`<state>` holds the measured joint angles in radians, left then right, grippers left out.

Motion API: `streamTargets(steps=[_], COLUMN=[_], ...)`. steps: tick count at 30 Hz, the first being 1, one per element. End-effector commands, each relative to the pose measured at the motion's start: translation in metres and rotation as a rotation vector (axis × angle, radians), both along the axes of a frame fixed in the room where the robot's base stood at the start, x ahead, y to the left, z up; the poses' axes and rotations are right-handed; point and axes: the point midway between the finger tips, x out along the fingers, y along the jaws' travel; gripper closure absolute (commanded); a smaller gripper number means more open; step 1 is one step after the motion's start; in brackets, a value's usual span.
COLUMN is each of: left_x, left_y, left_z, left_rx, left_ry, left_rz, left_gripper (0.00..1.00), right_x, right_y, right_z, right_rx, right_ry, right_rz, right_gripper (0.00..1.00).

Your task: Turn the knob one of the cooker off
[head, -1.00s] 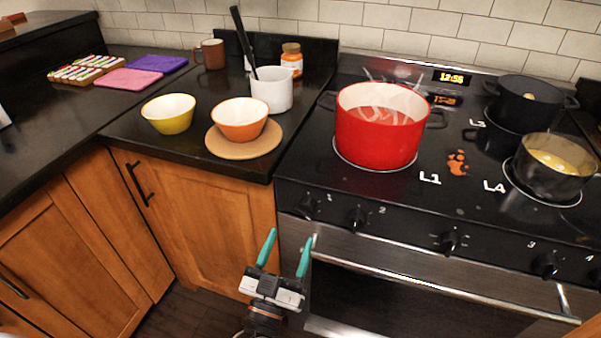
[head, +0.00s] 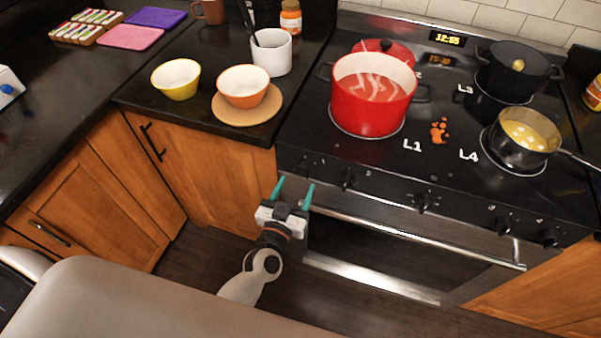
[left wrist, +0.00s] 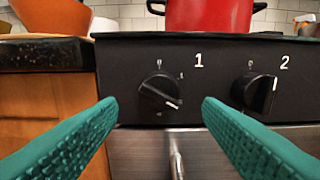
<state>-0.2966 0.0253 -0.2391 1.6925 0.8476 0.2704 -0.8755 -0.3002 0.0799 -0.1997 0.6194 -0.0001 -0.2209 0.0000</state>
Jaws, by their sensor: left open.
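Knob one (left wrist: 160,92) is a round black knob on the cooker's front panel, left of the printed number 1. Its raised grip is tilted, with a white mark toward the lower right. In the head view knob one (head: 304,167) is the leftmost, small and dark. The cooker (head: 400,165) is black with a steel oven front. My left gripper (head: 293,188) is open in front of the panel near its left end. In the left wrist view the teal fingers (left wrist: 159,104) stand on either side of the knob, apart from it and empty. My right gripper is not in view.
Knob two (left wrist: 254,92) is just right of knob one. A red pot (head: 370,105) stands on the hob above. The oven handle (head: 420,240) runs below the panel. A wooden cabinet (head: 210,175) and dark worktop (head: 180,120) adjoin on the left.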

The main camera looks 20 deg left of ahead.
Motion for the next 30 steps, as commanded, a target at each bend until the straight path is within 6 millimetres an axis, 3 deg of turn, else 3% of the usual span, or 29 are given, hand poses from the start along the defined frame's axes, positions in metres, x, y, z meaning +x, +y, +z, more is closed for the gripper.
streamTargets(steps=[3,9,19,20,27,30], left_x=[0.022,0.041,0.045,0.045,0.045,0.044], left_y=[-0.001,-0.001,-0.001,-0.001,-0.001,-0.001], left_z=[0.002,0.001,0.0,0.0,0.0,0.0], left_rx=[0.0,0.0,0.0,0.0,0.0,-0.001], left_ry=[-0.002,-0.001,0.0,0.0,0.0,0.0], left_rz=[0.0,0.0,0.0,0.0,0.0,0.0], left_gripper=[0.4,0.4,0.4,0.41,0.81,0.84], right_x=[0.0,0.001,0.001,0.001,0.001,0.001], right_y=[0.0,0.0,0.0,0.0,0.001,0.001], right_z=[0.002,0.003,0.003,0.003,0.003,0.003], right_rx=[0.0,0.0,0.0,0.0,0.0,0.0], right_ry=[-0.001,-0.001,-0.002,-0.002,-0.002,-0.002], right_rz=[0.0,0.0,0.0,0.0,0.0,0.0], right_gripper=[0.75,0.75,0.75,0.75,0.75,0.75])
